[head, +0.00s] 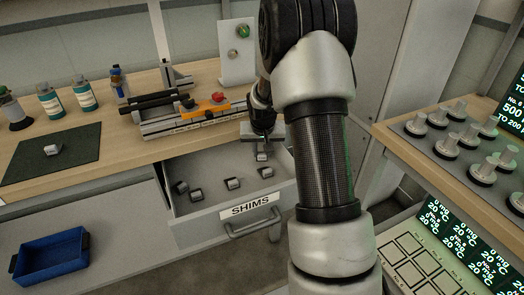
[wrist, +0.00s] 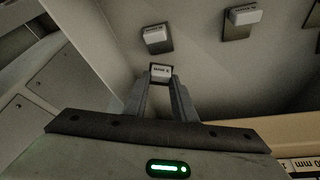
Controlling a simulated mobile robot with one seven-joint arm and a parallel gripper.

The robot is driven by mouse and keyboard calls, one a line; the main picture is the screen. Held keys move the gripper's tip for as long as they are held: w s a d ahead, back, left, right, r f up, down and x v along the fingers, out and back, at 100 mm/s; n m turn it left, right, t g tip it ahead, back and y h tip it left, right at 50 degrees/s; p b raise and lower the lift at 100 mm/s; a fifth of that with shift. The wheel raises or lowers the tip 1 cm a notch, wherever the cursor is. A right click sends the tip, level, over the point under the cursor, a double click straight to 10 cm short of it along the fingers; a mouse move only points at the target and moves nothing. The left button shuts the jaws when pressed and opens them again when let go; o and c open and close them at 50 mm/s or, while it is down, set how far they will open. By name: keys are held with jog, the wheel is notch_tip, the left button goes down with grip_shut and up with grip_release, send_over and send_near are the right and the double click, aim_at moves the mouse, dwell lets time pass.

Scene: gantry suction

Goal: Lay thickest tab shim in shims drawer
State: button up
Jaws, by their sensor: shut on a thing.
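The shims drawer (head: 222,211) stands open under the bench, with "SHIMS" on its front. My gripper (head: 262,152) is over the drawer's back right part. It is shut on a tab shim, whose white labelled end shows between the fingertips in the wrist view (wrist: 160,73); its label is too small to read surely. Several other shims lie on the drawer floor, among them one in the middle (head: 232,183) and one near the left wall (head: 181,187). I cannot tell whether the held shim touches the floor.
One more block lies on a dark green mat (head: 28,160) on the bench. A red and orange fixture (head: 205,108) stands on the bench behind the drawer. A blue bin (head: 48,262) is low at left. Weights stand on a tray (head: 425,158) at right. The drawer's front middle floor is bare.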

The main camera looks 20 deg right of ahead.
jog(key=shift+f+b, duration=0.3)
jog(key=shift+f, duration=0.2)
jog(key=o, duration=1)
jog(key=shift+o, duration=0.2)
